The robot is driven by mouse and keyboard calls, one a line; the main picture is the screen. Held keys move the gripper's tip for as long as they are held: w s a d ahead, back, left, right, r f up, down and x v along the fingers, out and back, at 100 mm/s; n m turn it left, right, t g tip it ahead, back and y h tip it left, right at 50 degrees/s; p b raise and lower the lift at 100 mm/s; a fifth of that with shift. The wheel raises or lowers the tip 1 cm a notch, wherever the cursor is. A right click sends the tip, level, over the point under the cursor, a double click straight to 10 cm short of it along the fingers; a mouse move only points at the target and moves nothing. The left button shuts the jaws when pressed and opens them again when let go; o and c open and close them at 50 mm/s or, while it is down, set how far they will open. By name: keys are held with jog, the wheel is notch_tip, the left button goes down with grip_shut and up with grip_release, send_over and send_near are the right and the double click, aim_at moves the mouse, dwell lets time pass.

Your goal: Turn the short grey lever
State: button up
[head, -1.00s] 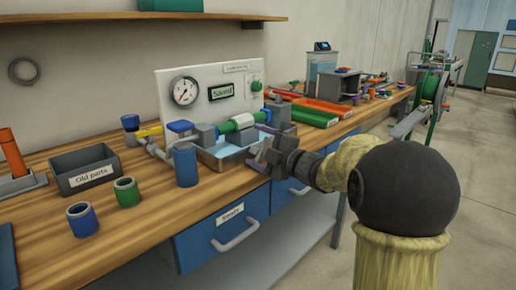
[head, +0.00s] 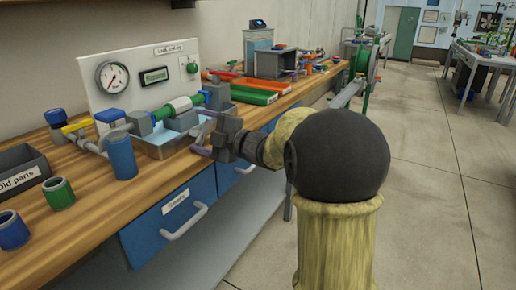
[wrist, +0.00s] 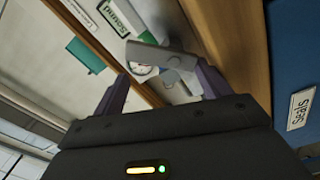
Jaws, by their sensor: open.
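My gripper (head: 203,131) is open, its two purple fingers pointing at the bench rig, near the right end of the metal tray (head: 170,150). In the wrist view my gripper (wrist: 163,72) has a flat grey bar with a rounded end (wrist: 158,53) ahead of and between its fingertips. It looks like the short grey lever, apart from the fingers as far as I can tell. In the head view I cannot pick this lever out; my gripper and the grey blocks crowd that spot. A yellow lever (head: 76,127) sits at the rig's left end.
A white panel with a gauge (head: 113,76) stands behind the rig. A blue cylinder (head: 121,156) stands in front of it. Blue drawers (head: 170,218) with handles are below the bench edge. Orange and green trays (head: 252,95) lie to the right.

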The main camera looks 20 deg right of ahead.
jog(key=b+v, duration=0.1)
jog(key=v, duration=1.7)
jog(key=shift+s, duration=0.15)
dwell(1.4)
jog(key=shift+d, duration=0.15)
dwell(0.3)
